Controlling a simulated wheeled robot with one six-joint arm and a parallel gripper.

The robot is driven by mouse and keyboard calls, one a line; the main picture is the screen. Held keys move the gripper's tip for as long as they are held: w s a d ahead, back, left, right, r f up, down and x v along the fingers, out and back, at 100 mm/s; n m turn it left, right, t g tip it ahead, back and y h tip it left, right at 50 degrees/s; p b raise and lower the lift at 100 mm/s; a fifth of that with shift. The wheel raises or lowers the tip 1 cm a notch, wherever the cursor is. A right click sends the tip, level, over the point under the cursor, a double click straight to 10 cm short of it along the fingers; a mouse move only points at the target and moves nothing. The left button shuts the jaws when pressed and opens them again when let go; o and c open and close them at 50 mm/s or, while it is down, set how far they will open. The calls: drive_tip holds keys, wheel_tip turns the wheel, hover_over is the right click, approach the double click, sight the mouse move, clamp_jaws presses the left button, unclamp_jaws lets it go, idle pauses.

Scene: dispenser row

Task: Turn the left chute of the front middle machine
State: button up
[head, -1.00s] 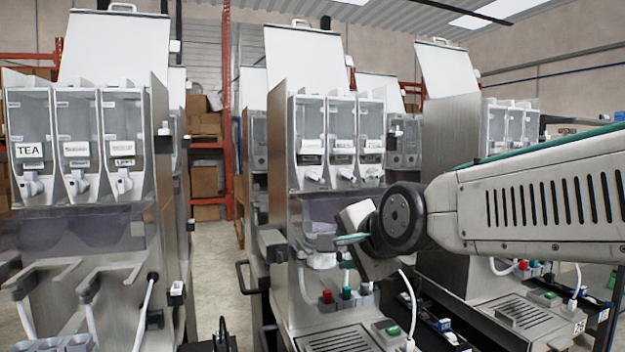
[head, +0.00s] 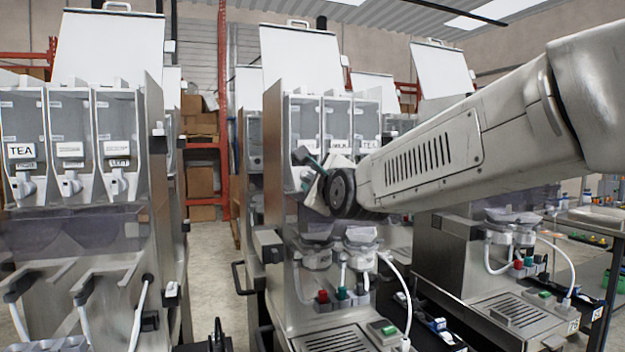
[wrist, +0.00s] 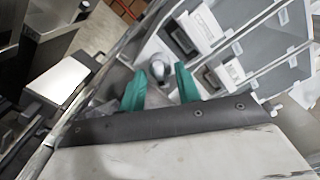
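The front middle machine (head: 268,210) has three clear canisters (head: 305,118) side by side, with chutes below them. My gripper (head: 305,168) is raised in front of its left canister, at chute height, and hides the left chute in the head view. In the wrist view my two green fingers (wrist: 160,88) are apart, and a grey rounded chute (wrist: 158,68) shows between and just beyond their tips. It appears to be the left chute. I cannot tell whether the fingers touch it. The middle and right chutes are hidden behind my gripper and arm in the head view.
Another machine (head: 80,235) stands on the left, with a TEA label on its left canister. A further machine (head: 447,260) stands on the right. Mixing bowls and a white hose (head: 398,280) are below my gripper. A narrow aisle (head: 208,265) separates the left and middle machines.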

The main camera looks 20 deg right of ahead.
drive_tip(key=shift+w, duration=0.35)
drive_tip(key=c, duration=0.6)
drive_tip(key=shift+c, duration=0.2)
